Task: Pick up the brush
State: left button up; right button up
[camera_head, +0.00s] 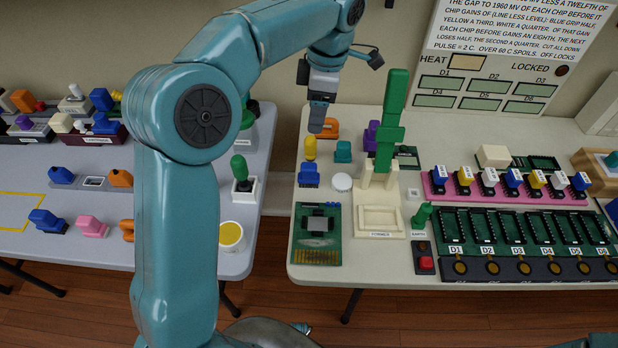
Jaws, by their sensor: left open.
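My left gripper (320,118) points down above the back left part of the right-hand table (357,278). Its jaws are seen edge-on and hold nothing I can see. An orange piece (329,128) is right below and behind the fingertips. A yellow-topped piece on a blue base (309,165) stands in front of the gripper, slightly left. A tall green piece (391,115) stands upright in a cream holder (380,221) to the right. No thing is clearly recognisable as the brush; I cannot tell which one it is. My right gripper is out of view.
A teal piece (343,151), a white round piece (342,183) and a green circuit board (317,248) lie near the gripper. A pink rack (450,194) of coloured pieces is farther right. My left arm hides part of the left table (90,243).

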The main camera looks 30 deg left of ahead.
aim_at(309, 165)
pick_arm(q)
jog(key=f+b, duration=0.1)
jog(key=f, duration=0.3)
jog(key=f+b, duration=0.2)
jog(key=f, duration=0.3)
jog(key=f+b, duration=0.1)
jog(key=f, duration=0.4)
jog(key=shift+s+a+f+b, duration=0.15)
jog(key=shift+s+a+b, duration=0.2)
jog(key=shift+a+b, duration=0.05)
jog(key=f, duration=0.5)
jog(key=shift+s+a+f+b, duration=0.1)
jog(key=shift+a+f+b, duration=0.05)
jog(key=shift+a+b, duration=0.25)
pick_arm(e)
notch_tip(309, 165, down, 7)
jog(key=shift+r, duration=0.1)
pick_arm(q)
jog(key=c, duration=1)
jog(key=shift+c, duration=0.4)
